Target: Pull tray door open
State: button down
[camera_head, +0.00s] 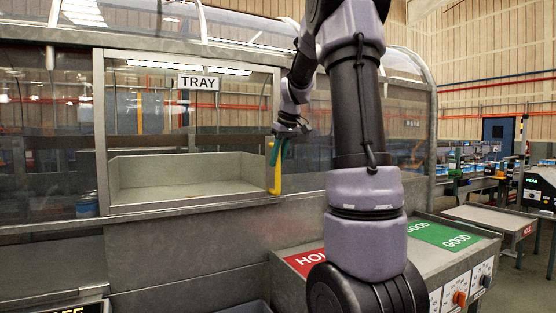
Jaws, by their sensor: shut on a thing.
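The tray door (190,88) is a clear pane in a metal frame, with a white TRAY label near its top. Behind it is a shallow light metal tray (185,178). A yellow upright handle (274,180) is on the door's right side. My gripper (277,148), with teal fingers, is at the upper part of this handle and shut on it. The fingers and my wrist hide part of the handle's top. The door looks in line with its frame, but the picture does not show clearly whether a gap is there.
A curved clear hood (410,70) surrounds the door. Other tables stand at the far right.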

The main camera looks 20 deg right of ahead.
aim_at(146, 163)
jog(key=a, duration=1.3)
jog(key=s+a, duration=0.1)
jog(key=a, duration=2.5)
jog(key=shift+s+a, duration=0.2)
jog(key=c, duration=0.7)
grip_release()
jog(key=shift+r, duration=0.1)
jog(key=v, duration=1)
jog(key=shift+s+r, duration=0.2)
jog(key=shift+r, duration=0.05)
